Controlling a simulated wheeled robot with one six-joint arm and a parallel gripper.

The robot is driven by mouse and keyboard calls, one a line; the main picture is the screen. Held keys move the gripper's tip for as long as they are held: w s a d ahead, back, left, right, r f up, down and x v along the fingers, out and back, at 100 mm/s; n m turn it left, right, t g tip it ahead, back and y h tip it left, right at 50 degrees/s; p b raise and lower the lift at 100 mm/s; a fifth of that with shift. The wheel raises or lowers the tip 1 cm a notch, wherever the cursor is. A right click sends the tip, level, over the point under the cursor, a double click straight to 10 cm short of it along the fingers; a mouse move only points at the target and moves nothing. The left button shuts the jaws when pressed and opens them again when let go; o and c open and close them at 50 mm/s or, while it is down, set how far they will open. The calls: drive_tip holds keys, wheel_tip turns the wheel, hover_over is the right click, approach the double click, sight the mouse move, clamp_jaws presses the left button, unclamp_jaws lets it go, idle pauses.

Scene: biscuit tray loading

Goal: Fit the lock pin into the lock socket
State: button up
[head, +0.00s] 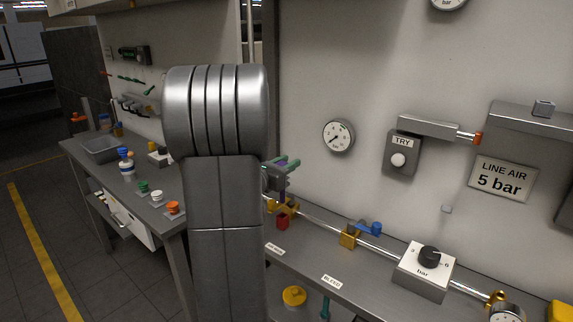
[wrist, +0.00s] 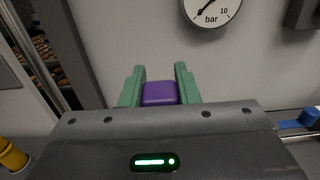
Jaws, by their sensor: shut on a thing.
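My gripper (wrist: 160,78) shows in the wrist view with its two green fingers shut on a purple block (wrist: 160,94). The block sits between the fingers, and its lower part is hidden behind the gripper body. It may be the head of the lock pin, but no pin shaft shows. In the head view my gripper (head: 287,163) is small, partly hidden behind my arm, and held above the left part of the pipe near a yellow fitting (head: 289,207). A red block (head: 283,222) is at that fitting. I cannot make out the lock socket.
A pipe runs along the wall bench, with a yellow valve (head: 349,239) with a blue handle (head: 371,228) and a regulator box (head: 424,270). The wall has a gauge (head: 338,136) and a TRY box (head: 401,153). A side bench at left holds bottles and a tray (head: 99,150).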

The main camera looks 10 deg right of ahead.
sight(281, 194)
wheel_tip(281, 194, down, 3)
drive_tip(key=b, duration=0.2)
drive_tip(key=shift+f+b, duration=0.15)
drive_tip(key=shift+b, duration=1.05)
idle(1.4)
drive_tip(key=shift+f+b, duration=2.6)
drive_tip(key=o, duration=1)
drive_tip(key=shift+o, duration=0.2)
drive_tip(key=shift+s, duration=0.1)
drive_tip(key=v, duration=1.3)
drive_tip(key=shift+s+a+b, duration=0.2)
drive_tip(key=shift+a+b, duration=0.1)
drive_tip(key=shift+b, duration=0.1)
drive_tip(key=shift+r, duration=0.1)
